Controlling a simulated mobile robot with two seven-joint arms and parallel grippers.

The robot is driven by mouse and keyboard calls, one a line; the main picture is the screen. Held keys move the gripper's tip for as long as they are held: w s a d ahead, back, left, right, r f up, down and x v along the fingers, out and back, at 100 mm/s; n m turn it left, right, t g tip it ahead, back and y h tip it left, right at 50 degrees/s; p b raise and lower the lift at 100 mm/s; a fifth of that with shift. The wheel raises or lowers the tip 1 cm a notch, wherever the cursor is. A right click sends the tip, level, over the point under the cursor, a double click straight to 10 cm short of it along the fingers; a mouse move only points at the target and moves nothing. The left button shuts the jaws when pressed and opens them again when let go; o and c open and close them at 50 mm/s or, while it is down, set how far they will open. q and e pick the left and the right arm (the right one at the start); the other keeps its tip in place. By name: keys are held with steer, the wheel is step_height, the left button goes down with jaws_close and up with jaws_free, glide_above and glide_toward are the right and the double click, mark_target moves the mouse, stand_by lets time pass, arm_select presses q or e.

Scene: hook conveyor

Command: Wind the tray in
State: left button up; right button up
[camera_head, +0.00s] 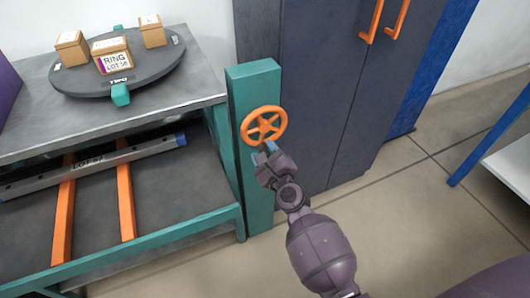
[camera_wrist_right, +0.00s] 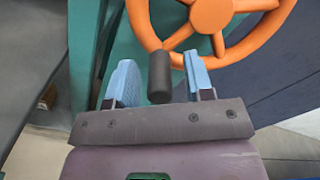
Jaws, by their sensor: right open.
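An orange handwheel (camera_head: 264,125) is mounted on a teal post (camera_head: 255,85). It also shows in the right wrist view (camera_wrist_right: 211,12), with a dark crank knob (camera_wrist_right: 159,77) at its lower rim. My right gripper (camera_head: 266,147) is at the wheel's lower edge. In the wrist view its blue fingertips (camera_wrist_right: 159,82) are apart, one on each side of the knob, with gaps visible. No other thing is between them. A dark round tray-like plate (camera_head: 150,70) stands on the grey bench top. I cannot tell whether it is the task's tray. My left gripper is not in view.
Several cardboard boxes, one labelled RING (camera_head: 112,58), sit on the round plate. Below, a grey metal bar (camera_head: 100,163) lies across orange strips (camera_head: 126,200). A dark cabinet (camera_head: 330,90) with orange handles stands behind the post.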

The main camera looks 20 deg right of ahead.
jaws_close()
stand_by(0.4)
